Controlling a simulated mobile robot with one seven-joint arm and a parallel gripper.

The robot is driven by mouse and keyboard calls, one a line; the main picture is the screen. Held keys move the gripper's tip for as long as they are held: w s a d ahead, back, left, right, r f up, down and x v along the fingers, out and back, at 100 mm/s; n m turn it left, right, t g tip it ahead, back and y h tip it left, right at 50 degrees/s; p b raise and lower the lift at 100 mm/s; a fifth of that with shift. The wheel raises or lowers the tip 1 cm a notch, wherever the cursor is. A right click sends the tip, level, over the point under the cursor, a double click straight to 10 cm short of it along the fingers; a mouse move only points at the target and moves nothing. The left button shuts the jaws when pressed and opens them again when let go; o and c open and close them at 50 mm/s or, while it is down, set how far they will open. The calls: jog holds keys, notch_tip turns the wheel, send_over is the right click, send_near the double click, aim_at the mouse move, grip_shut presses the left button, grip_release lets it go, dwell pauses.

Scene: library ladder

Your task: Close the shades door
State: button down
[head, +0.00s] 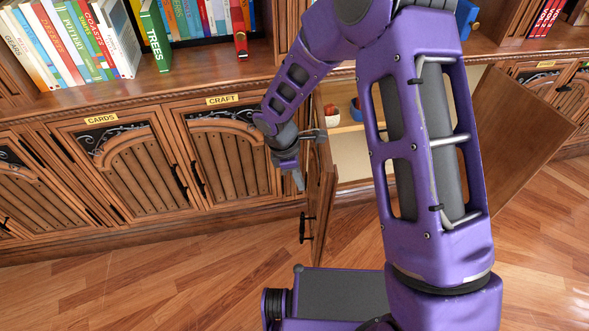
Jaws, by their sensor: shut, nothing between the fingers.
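No label reading shades shows in the head view. Two cabinet doors stand open around one lit compartment (350,150). The left open door (324,205) is seen nearly edge-on and has a black handle (305,228). The right open door (530,135) swings out to the right, partly behind my arm. I cannot tell which of them is the shades door. My gripper (298,180) is shut and empty, just left of the left open door's upper part. I cannot tell whether it touches the door.
Closed doors labelled CARDS (101,119) and CRAFT (222,100) line the cabinet to the left. Books, including a green one (154,38), stand on the shelf above. A red bowl (331,114) sits inside the open compartment. Wooden floor (150,285) is clear at the front left.

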jog(key=shift+w+d+r, duration=0.1)
jog(key=shift+w+d, duration=0.05)
jog(key=shift+d, duration=0.85)
jog(key=shift+w+d+r, duration=0.1)
jog(key=shift+d, duration=0.9)
